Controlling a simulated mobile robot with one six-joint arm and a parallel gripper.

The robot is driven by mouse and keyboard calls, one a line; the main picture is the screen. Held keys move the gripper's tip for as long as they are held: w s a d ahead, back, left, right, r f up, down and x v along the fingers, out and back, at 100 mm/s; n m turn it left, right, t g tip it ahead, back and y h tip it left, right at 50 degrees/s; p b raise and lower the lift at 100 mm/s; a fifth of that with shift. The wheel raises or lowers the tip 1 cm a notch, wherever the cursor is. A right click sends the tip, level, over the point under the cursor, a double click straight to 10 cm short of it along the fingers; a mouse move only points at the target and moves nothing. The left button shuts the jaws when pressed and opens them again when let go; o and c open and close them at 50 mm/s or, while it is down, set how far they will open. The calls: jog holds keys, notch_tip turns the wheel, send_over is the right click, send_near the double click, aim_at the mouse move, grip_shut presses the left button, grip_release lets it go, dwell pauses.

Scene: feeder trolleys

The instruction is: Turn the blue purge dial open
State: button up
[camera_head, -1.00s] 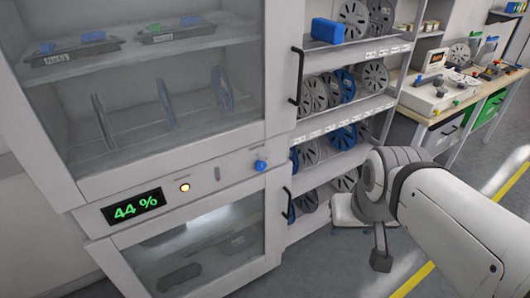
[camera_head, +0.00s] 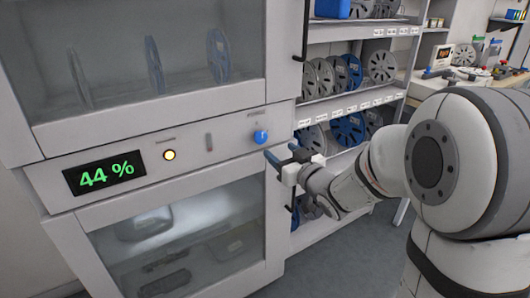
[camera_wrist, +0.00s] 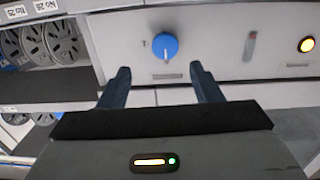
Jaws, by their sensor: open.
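The blue purge dial (camera_head: 261,136) sits at the right end of the cabinet's control panel (camera_head: 225,141). In the wrist view the dial (camera_wrist: 165,46) is a round blue knob with a pale pointer mark pointing down toward a small label. My gripper (camera_head: 281,156) is open and empty, just right of and below the dial in the head view. In the wrist view its two dark fingers (camera_wrist: 161,72) point at the panel, with the dial beyond and between the tips. The fingers do not appear to touch it.
The panel also carries a green "44 %" display (camera_head: 104,174), a lit yellow button (camera_head: 169,155) and a slim grey indicator (camera_head: 209,142). Glass doors lie above and below. A black door handle (camera_head: 302,30) and a reel shelf (camera_head: 350,98) stand to the right.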

aim_at(262, 139)
jog(key=shift+y, duration=0.3)
jog(key=x, duration=0.8)
jog(key=shift+s+a+f, duration=0.1)
jog(key=shift+s+a, duration=0.05)
jog(key=shift+a, duration=0.1)
jog(key=shift+c, duration=0.5)
jog(key=c, duration=0.9)
